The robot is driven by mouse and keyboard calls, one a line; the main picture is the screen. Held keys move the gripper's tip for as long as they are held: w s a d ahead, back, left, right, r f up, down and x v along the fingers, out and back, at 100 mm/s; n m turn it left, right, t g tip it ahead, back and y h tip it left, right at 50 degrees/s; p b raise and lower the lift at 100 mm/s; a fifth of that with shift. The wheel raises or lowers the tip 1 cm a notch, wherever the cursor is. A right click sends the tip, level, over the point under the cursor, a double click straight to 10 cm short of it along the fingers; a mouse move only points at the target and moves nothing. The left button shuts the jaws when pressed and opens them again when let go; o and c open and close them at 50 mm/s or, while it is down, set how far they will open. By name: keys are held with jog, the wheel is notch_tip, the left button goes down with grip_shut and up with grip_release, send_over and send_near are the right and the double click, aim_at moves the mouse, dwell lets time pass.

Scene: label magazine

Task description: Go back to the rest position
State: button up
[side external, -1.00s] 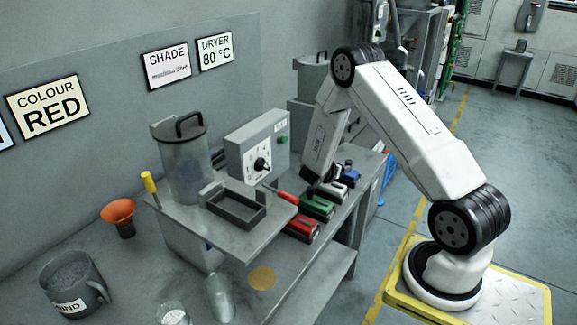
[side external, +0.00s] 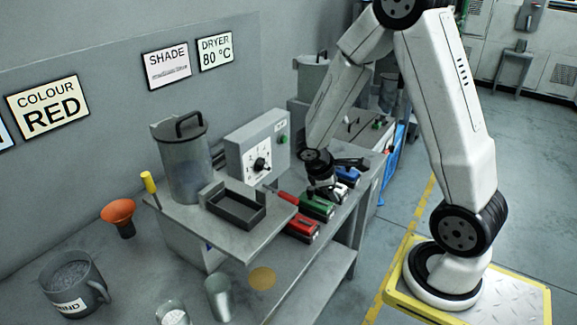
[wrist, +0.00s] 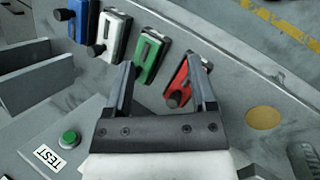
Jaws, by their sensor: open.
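My gripper (side external: 338,178) is open and empty, above the row of coloured blocks on the bench in the side view. In the wrist view its two fingers (wrist: 162,78) stand apart with nothing between them. Beyond them lie a red block (wrist: 181,84), a green block (wrist: 150,58), a white block (wrist: 115,36) and a blue block (wrist: 85,20), each with a dark knob. In the side view the red block (side external: 301,229) and green block (side external: 317,208) show clearly. The gripper partly covers the white and blue ones.
A grey control box (side external: 257,152) with a dial stands left of the gripper. A dark tray (side external: 235,207) and a lidded metal canister (side external: 185,165) are further left. A grey mug (side external: 72,285) and an orange funnel (side external: 119,215) stand at lower left. The floor at right is open.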

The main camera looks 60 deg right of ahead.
jog(key=a+r+m+t+y, duration=0.2)
jog(key=a, duration=0.6)
jog(key=s+a+r+m+t+y, duration=0.1)
jog(key=a+r+m+t+y, duration=0.1)
jog(key=a, duration=0.6)
jog(key=shift+a+r+m+t+y, duration=0.25)
jog(key=shift+r+m+t+y, duration=0.1)
jog(key=shift+m+y, duration=0.4)
